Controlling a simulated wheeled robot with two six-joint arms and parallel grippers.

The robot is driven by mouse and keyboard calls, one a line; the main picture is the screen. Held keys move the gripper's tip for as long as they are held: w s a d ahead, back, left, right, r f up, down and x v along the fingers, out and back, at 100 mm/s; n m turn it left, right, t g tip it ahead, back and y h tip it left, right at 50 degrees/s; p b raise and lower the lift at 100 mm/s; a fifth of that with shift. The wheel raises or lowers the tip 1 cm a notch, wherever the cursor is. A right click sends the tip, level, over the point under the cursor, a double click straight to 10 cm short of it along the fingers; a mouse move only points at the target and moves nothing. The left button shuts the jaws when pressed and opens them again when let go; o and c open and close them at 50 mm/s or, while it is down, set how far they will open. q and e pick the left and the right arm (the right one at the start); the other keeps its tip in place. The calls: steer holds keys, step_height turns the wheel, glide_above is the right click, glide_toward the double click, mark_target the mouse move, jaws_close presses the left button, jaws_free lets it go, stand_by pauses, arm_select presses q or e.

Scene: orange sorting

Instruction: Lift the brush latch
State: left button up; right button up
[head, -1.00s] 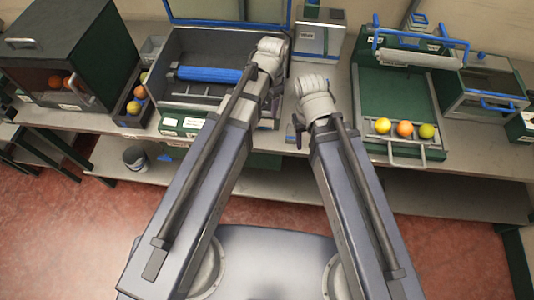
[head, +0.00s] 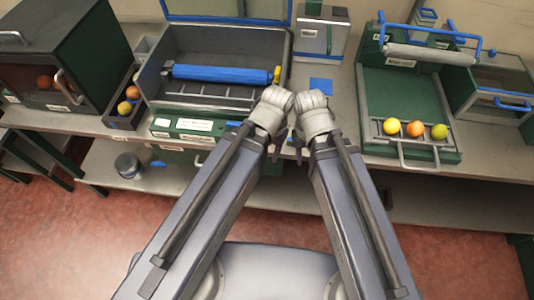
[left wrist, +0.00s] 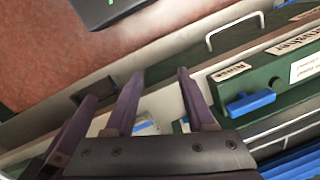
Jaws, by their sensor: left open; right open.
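A blue roller brush (head: 208,74) with a yellow end lies across the open grey case (head: 170,98). A small blue latch (head: 233,124) sits at the right of the case's labelled green front panel (head: 185,127). The latch shows large in the left wrist view (left wrist: 250,103), lying flat against the green panel, right of my left fingers and apart from them. My left gripper (head: 276,153) is open and empty, in front of the case's right corner. My right gripper (head: 299,152) is open and empty close beside it. Both hands partly hide the bench edge.
A green tray (head: 385,88) with three fruits in a row stands at the right. A dark green cabinet (head: 90,45) and a narrow fruit bin (head: 125,122) stand at the left. A blue square (head: 321,85) lies on clear bench right of the case.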

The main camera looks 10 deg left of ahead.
stand_by(0.4)
arm_select(q)
step_height(320, 180, up, 16)
steer(key=m+h+p, duration=0.1)
steer(key=m+p, duration=1.3)
steer(key=p, duration=0.2)
glide_above(277, 73)
steer(key=shift+w+f, duration=0.1)
steer(key=shift+f, duration=0.05)
steer(key=shift+f, duration=0.15)
step_height(277, 73, down, 8)
steer(key=b, duration=0.8)
steer(key=shift+r, duration=0.2)
